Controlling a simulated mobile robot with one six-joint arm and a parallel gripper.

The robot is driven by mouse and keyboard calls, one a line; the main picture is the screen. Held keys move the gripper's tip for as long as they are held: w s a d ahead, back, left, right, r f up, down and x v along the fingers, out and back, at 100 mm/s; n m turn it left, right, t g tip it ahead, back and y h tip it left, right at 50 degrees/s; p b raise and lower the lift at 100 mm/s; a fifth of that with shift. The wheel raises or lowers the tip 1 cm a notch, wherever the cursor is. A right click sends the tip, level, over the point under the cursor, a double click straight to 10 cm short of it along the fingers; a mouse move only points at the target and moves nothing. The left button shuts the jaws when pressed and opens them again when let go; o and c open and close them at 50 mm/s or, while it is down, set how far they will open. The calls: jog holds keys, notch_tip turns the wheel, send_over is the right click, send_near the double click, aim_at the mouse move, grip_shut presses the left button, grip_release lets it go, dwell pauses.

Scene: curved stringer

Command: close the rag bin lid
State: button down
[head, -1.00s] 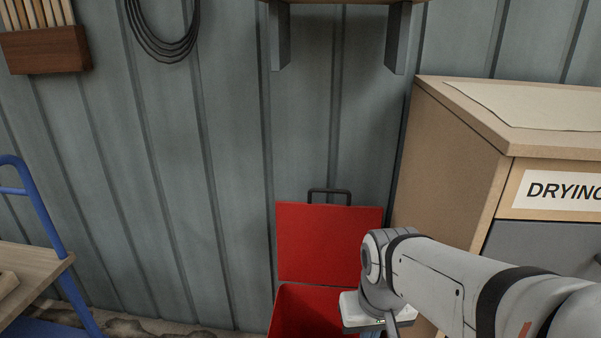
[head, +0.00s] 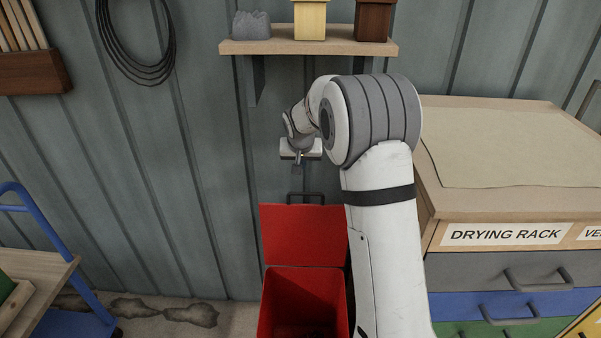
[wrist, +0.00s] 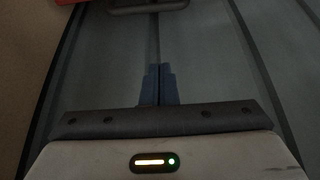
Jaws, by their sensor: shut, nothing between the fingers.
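The red rag bin (head: 304,300) stands on the floor against the wall, its mouth open and its inside dark. Its red lid (head: 303,234) is raised upright at the back, near the wall. A dark handle (head: 305,197) sticks up from the lid's top edge. My gripper (head: 297,168) is above the lid and handle, close to the wall, shut and empty. In the wrist view, the shut fingers (wrist: 160,84) point at the wall. A part of the handle (wrist: 148,6) and a red corner of the lid (wrist: 70,2) show at the top edge there.
A shelf (head: 310,47) with several items is on the wall above my gripper. The drying rack cabinet (head: 505,235) stands to the right, close to my arm. A blue-framed cart (head: 40,290) is at the lower left. The wall between cart and bin is clear.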

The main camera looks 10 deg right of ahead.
notch_tip(320, 180, down, 9)
jog(key=w+p, duration=0.1)
jog(key=p, duration=0.1)
jog(key=shift+f, duration=0.2)
dwell(0.4)
jog(key=shift+d+f, duration=0.1)
